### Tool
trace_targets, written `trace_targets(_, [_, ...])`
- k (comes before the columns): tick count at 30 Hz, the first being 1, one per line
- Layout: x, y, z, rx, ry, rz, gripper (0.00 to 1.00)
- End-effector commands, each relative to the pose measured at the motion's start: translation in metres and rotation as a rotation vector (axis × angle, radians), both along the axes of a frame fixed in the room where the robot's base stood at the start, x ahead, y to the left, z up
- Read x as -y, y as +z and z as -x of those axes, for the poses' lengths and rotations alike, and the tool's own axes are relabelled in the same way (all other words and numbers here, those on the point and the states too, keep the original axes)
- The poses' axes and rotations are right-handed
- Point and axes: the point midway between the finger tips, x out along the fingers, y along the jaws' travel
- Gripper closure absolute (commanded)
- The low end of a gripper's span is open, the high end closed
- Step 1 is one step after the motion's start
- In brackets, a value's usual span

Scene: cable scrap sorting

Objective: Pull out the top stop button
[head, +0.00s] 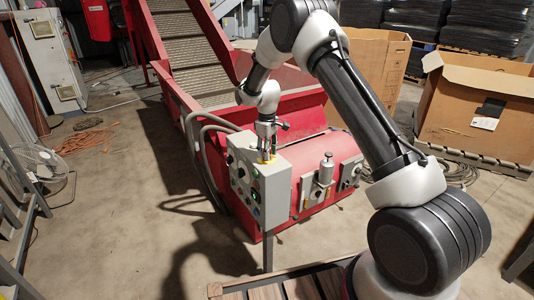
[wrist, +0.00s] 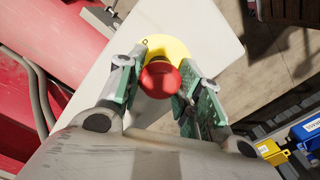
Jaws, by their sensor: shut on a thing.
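The red stop button (wrist: 159,78) sits on a round yellow plate (wrist: 172,45) on the pale top face of the grey control box (head: 273,190). In the head view only a little yellow shows at the box top, and the red cap is hidden by the fingers. My gripper (head: 266,149) points down onto the box top. In the wrist view, its green-padded fingers (wrist: 163,73) stand on either side of the red cap and are shut on it.
The box front carries knobs and a lit green button (head: 256,196). Grey hoses (head: 199,135) curve beside the box on the left. The red conveyor (head: 225,130) stands behind. Blue (wrist: 306,130) and yellow (wrist: 271,151) items show at the wrist view's right. Open floor lies left.

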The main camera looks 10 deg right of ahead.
Motion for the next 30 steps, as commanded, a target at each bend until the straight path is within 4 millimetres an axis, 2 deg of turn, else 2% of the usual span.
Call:
trace_targets(1, [0.0, 0.003, -0.001, 0.003, 0.001, 0.0, 1.0])
trace_targets(2, [0.0, 0.003, -0.001, 0.003, 0.001, 0.0, 0.61])
trace_targets(5, [0.0, 0.003, -0.001, 0.004, 0.001, -0.001, 0.43])
trace_targets(6, [0.0, 0.002, -0.001, 0.003, 0.001, 0.0, 0.41])
trace_targets(17, [0.0, 0.007, -0.001, 0.004, 0.0, 0.0, 0.41])
trace_targets(20, [0.0, 0.02, -0.001, 0.005, 0.0, -0.001, 0.41])
trace_targets(30, [0.0, 0.094, -0.002, 0.005, 0.0, -0.001, 0.41])
